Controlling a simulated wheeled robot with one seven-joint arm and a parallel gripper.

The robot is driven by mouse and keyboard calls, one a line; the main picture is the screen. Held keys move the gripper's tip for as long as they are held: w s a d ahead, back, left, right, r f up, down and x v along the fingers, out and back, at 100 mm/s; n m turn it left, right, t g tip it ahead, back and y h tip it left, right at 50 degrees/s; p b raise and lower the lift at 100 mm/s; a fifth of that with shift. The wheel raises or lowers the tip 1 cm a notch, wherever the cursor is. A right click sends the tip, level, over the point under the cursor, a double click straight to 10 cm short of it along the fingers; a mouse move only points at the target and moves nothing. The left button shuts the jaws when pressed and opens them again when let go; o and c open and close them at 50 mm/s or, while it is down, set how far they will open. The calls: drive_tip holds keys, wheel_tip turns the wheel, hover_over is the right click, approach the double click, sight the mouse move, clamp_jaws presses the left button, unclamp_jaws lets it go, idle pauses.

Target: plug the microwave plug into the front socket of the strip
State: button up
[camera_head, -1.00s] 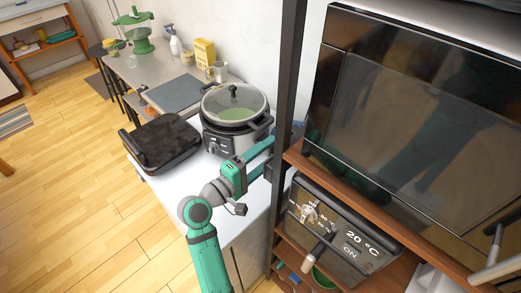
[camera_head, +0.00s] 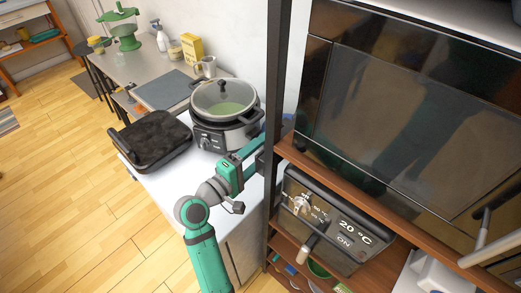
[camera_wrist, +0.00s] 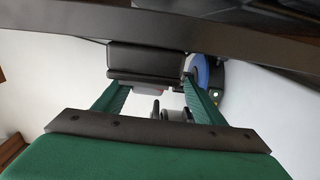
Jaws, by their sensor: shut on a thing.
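My gripper (camera_head: 262,151) reaches past the dark shelf post, beside the pot, and its tips are partly hidden in the head view. In the wrist view its two green fingers (camera_wrist: 152,88) are closed on the sides of a dark block, which looks like the microwave plug (camera_wrist: 145,60). Its prongs and cord cannot be made out. A large black glass-fronted appliance, probably the microwave (camera_head: 400,120), stands on the upper shelf at right. I cannot identify the strip or its front socket. Small dark and grey parts show between the fingers, too unclear to name.
The dark post (camera_head: 279,90) and brown shelf (camera_head: 355,175) stand close to my gripper. A pot (camera_head: 226,110) and a black grill (camera_head: 152,142) are on the white counter. A blue round thing (camera_wrist: 206,72) is beside the right finger.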

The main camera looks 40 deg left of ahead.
drive_tip(key=shift+s+d, duration=0.1)
drive_tip(key=shift+d, duration=0.65)
idle(1.0)
drive_tip(key=o, duration=1.3)
drive_tip(key=shift+c, duration=0.2)
drive_tip(key=shift+s, duration=0.1)
drive_tip(key=s, duration=1)
drive_tip(key=shift+s+a, duration=0.3)
drive_tip(key=shift+a, duration=0.1)
